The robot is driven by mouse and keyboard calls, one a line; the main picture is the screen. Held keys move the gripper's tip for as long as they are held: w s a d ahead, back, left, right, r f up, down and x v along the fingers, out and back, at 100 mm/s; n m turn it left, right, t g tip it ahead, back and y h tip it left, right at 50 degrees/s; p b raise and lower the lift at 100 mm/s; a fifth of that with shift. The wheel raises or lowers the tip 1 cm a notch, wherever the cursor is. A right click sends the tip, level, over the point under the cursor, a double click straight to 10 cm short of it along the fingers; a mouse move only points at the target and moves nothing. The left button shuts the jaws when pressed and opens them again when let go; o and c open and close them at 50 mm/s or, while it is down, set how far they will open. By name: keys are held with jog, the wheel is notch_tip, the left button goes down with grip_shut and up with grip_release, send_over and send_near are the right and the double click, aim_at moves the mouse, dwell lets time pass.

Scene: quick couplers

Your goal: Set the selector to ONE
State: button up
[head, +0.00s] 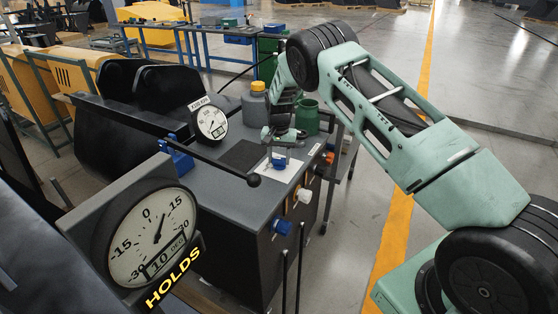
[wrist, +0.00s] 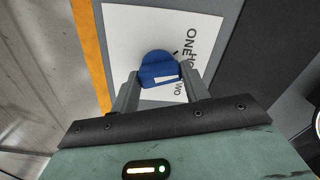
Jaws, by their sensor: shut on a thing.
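The selector is a blue knob (wrist: 160,66) on a white label plate (wrist: 125,35) in the wrist view. The label shows ONE at its upper right, a partly hidden word starting HO, and TWO lower down. A short black tick lies between the knob and ONE. A pale strip shows on the knob's near side; I cannot tell which word the knob is set to. My gripper (wrist: 160,92) is shut on the knob, one finger on each side. In the head view, my gripper (head: 283,140) is over the blue knob (head: 279,163) on the grey bench top.
A large dial (head: 152,240) at front left reads 10 DEG, with HOLDS beneath. A smaller gauge (head: 211,123), a grey can with a yellow cap (head: 256,103) and a green container (head: 307,117) stand on the bench. A black lever with a ball end (head: 253,180) crosses nearby. Couplers line the front edge.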

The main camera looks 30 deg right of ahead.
aim_at(279, 159)
jog(key=n+b, duration=0.1)
jog(key=n, duration=0.4)
jog(key=shift+b, duration=0.4)
jog(key=shift+n, duration=0.3)
jog(key=o, duration=1)
jog(key=shift+r, duration=0.1)
notch_tip(279, 159, up, 17)
jog(key=shift+r+b, duration=0.15)
jog(key=shift+b, duration=0.95)
jog(key=shift+a, duration=0.1)
